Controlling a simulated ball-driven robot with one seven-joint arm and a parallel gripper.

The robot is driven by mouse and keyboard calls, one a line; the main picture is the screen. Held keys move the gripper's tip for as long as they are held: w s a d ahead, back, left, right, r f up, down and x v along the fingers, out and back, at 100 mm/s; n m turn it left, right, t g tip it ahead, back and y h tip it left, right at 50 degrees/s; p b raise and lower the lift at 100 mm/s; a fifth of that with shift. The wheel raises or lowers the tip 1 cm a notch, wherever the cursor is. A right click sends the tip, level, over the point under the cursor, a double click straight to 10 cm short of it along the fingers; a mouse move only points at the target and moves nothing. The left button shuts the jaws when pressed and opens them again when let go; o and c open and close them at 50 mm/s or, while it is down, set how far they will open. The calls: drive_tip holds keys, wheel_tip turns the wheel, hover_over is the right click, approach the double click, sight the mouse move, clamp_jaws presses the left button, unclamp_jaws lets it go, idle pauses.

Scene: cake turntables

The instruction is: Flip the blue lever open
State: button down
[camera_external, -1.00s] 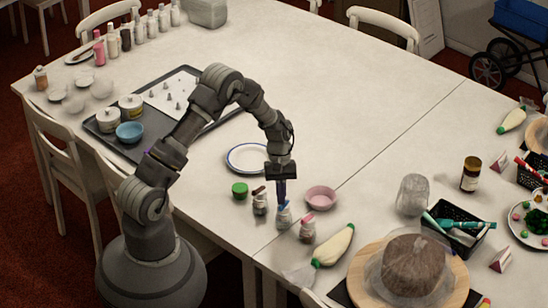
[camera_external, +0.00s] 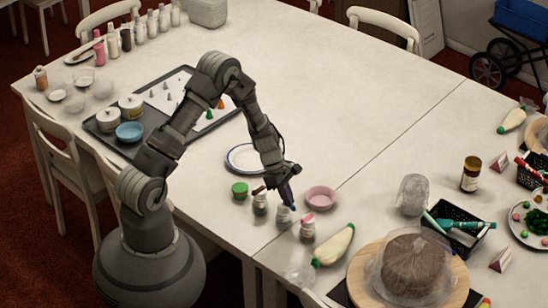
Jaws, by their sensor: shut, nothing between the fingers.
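Three small shaker jars stand in a row near the front edge of the table. The middle jar (camera_external: 284,218) has a small blue lever (camera_external: 281,208) at its top; the left jar (camera_external: 260,206) has a dark red one and the right jar (camera_external: 307,232) a pink one. My gripper (camera_external: 291,204) is shut and empty. It is tilted, its tips pointing down just to the right of the blue lever. The fingers partly cover the jar's top, so I cannot tell whether they touch the lever or how far it is raised.
A pink bowl (camera_external: 321,197) stands close on the right, a green-topped tub (camera_external: 240,190) on the left. A white plate (camera_external: 240,158) lies behind. A piping bag (camera_external: 334,246) and a wrapped cake (camera_external: 412,265) are at the front right. The middle back of the table is clear.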

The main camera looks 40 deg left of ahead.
drive_tip(key=shift+w+d+n+t, duration=0.15)
drive_tip(key=shift+n+t, duration=0.25)
drive_tip(key=shift+n, duration=0.6)
drive_tip(key=shift+w, duration=0.1)
drive_tip(key=shift+w+a, duration=0.4)
drive_tip(key=shift+a, duration=0.25)
drive_tip(key=shift+s+a, duration=0.15)
drive_tip(key=shift+a, duration=0.4)
drive_tip(key=a, duration=0.3)
drive_tip(key=shift+s+a, duration=0.1)
drive_tip(key=shift+s, duration=0.3)
drive_tip(key=p+v, duration=0.3)
drive_tip(key=v, duration=0.7)
drive_tip(key=shift+w+d, duration=0.2)
drive_tip(key=shift+d, duration=0.05)
